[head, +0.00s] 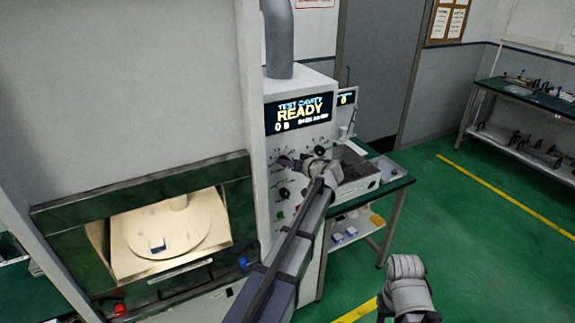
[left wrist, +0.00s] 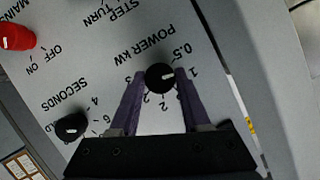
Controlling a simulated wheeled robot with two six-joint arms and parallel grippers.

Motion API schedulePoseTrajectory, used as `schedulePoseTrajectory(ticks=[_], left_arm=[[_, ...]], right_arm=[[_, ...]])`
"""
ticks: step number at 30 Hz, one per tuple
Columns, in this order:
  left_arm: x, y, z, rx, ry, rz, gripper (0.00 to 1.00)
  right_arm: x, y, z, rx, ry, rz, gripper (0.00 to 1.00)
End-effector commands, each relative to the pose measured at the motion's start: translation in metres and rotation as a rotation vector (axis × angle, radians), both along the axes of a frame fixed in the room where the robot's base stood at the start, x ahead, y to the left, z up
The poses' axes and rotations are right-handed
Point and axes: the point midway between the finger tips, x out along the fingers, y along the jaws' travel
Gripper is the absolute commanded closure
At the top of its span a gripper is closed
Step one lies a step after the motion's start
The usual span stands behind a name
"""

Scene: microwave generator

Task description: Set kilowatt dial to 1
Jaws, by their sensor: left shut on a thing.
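The kilowatt dial (left wrist: 160,78) is a round black knob with a white pointer mark, under the label POWER kW on the grey panel (left wrist: 100,62). My left gripper (left wrist: 161,80) has one purple finger on each side of it and is shut on it. In the left wrist view the pointer mark points right, roughly toward the 1. In the head view my left gripper (head: 318,172) is at the control panel and the dial is hard to make out there. My right gripper (head: 407,290) is low at the right, away from the panel; its jaws are unclear.
A black SECONDS knob (left wrist: 72,125) and a red MAINS knob (left wrist: 15,37) sit on the same panel. The display (head: 298,113) reads READY. The lit cavity holds a turntable (head: 135,232) with a small blue block (head: 157,246). A bench (head: 393,183) stands right of the machine.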

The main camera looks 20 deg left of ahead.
Motion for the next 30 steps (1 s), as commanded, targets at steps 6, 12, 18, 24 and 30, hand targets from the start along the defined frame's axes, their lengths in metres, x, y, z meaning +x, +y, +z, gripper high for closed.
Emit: schedulePoseTrajectory(ticks=[6, 12, 18, 24, 30], left_arm=[[0.0007, -0.0013, -0.0024, 0.07, 0.095, 0.001, 1.0], [0.0004, -0.0015, -0.0019, 0.108, 0.146, 0.001, 1.0], [0.0003, -0.0016, -0.0015, 0.122, 0.165, 0.001, 1.0], [0.0001, -0.0016, -0.0013, 0.124, 0.167, 0.0, 1.0], [0.0002, -0.0015, -0.0012, 0.123, 0.167, 0.001, 0.5]], right_arm=[[0.0, 0.0, -0.0062, 0.0, 0.0, 0.0, 0.5], [0.0, 0.0, -0.0086, 0.0, 0.0, 0.001, 0.5], [0.0001, 0.0, -0.0092, 0.0, 0.0, 0.001, 0.5], [0.0001, 0.0, -0.0092, 0.0, 0.0, 0.001, 0.5], [0.0001, 0.0, -0.0091, 0.0, 0.0, 0.001, 0.5]])
